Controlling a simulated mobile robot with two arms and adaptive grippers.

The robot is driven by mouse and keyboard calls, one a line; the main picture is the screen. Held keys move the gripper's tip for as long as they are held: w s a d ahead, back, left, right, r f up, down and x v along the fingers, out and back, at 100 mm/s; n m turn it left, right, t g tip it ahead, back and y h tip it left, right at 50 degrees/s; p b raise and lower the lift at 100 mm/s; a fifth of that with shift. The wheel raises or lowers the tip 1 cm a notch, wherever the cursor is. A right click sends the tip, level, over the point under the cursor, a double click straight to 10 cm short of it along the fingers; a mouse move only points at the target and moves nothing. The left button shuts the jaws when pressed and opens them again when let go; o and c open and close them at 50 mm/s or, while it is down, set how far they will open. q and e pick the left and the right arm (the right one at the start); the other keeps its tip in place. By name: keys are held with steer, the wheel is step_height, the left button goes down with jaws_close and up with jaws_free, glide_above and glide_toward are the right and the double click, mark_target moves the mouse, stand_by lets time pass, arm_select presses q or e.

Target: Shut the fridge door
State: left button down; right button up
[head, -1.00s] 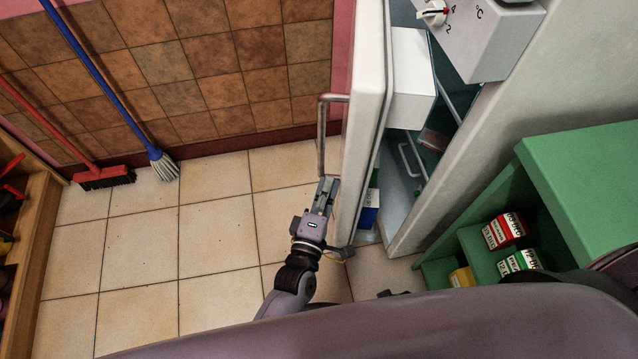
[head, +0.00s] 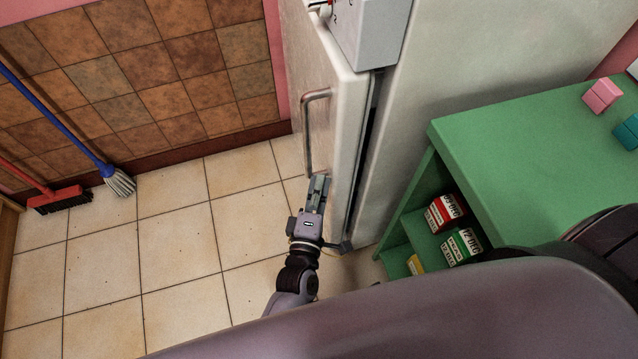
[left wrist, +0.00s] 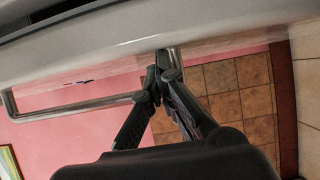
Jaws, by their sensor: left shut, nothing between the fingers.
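The fridge (head: 440,60) is white and stands at the upper middle of the head view. Its door (head: 345,150) is nearly shut, with a narrow dark gap along its right edge; the inside is hidden. A metal bar handle (head: 308,130) is on the door's outer face. My left gripper (head: 319,180) is shut and empty, just below the handle's lower end at the door's outer face. In the left wrist view its fingertips (left wrist: 160,75) overlap one end of the handle (left wrist: 75,108); I cannot tell whether they touch. My right gripper is not in view.
A green shelf unit (head: 500,140) with small boxes (head: 445,212) stands right of the fridge. A red broom (head: 60,198) and a blue-handled mop (head: 118,180) lean on the tiled wall at left. The tiled floor (head: 180,250) left of my gripper is clear.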

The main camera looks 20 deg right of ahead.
arm_select(q)
steer(key=shift+w+a, duration=0.15)
steer(key=v, duration=1.2)
stand_by(1.9)
